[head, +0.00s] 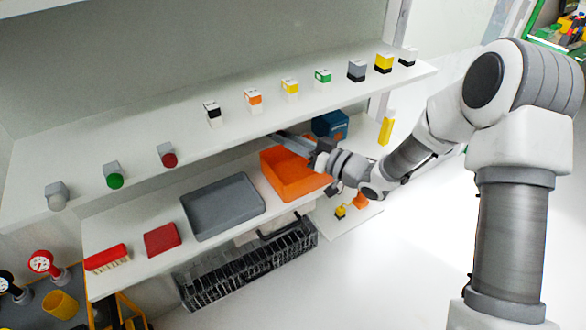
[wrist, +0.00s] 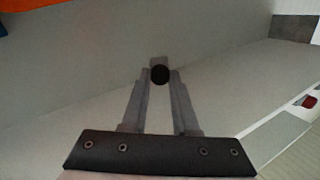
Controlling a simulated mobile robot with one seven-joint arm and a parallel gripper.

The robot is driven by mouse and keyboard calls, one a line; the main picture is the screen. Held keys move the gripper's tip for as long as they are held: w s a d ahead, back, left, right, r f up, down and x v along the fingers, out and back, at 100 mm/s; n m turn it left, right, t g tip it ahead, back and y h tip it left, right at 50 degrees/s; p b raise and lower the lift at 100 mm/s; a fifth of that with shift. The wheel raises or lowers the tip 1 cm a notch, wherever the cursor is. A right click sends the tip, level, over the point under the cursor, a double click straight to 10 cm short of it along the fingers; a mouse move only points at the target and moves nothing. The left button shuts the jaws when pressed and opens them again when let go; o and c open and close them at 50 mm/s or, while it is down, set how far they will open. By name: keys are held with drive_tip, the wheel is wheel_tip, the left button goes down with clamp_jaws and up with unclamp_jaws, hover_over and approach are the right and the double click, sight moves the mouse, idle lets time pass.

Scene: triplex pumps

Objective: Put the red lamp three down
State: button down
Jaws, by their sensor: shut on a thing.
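A red lamp (head: 167,158) with a grey block body stands on the upper shelf (head: 140,187), to the right of a green lamp (head: 114,178) and a pale lamp (head: 57,200). My gripper (head: 276,135) reaches in from the right, by the front edge of the upper shelf and above the orange bin. In the wrist view my gripper (wrist: 159,78) is shut on a small grey piece with a dark round end (wrist: 160,74). It is in shadow, so I cannot tell its colour or whether it is a lamp. The head view does not clearly show it.
On the lower shelf (head: 130,275) are an orange bin (head: 290,178), a grey tray (head: 222,207), a blue box (head: 330,124), a red box (head: 161,239) and a brush (head: 107,257). Several small coloured blocks stand in a row on the upper shelf. A black crate (head: 250,262) is below.

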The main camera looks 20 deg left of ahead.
wheel_tip(320, 180, down, 7)
drive_tip(key=b, duration=0.1)
idle(0.3)
drive_tip(key=shift+f+b, duration=0.65)
drive_tip(key=shift+b, duration=0.05)
drive_tip(key=c, duration=0.7)
unclamp_jaws()
drive_tip(key=shift+r, duration=0.15)
